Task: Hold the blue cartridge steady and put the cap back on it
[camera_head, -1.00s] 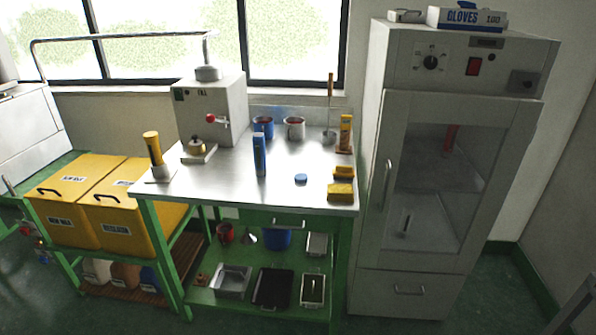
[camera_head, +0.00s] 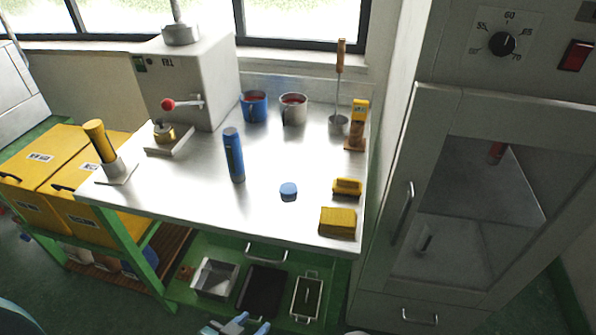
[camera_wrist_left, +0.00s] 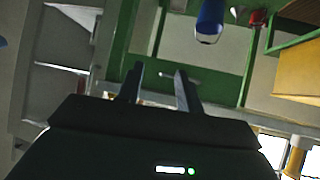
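The blue cartridge (camera_head: 233,155) stands upright on the steel table top (camera_head: 190,190), near its middle. The small round blue cap (camera_head: 288,191) lies on the table to the right of the cartridge, apart from it. My left gripper (camera_head: 250,325) shows at the bottom edge of the head view, in front of the table and well away from both. In the left wrist view its two dark fingers (camera_wrist_left: 160,85) are apart with nothing between them. A blue object (camera_wrist_left: 209,22) is at the top there; I cannot tell which it is.
A yellow cartridge (camera_head: 99,141) leans in a holder at the table's left. Blue (camera_head: 254,107) and grey (camera_head: 293,110) mugs stand at the back. A yellow sponge (camera_head: 337,222) and brush (camera_head: 347,187) lie at the right edge. The table's front middle is clear.

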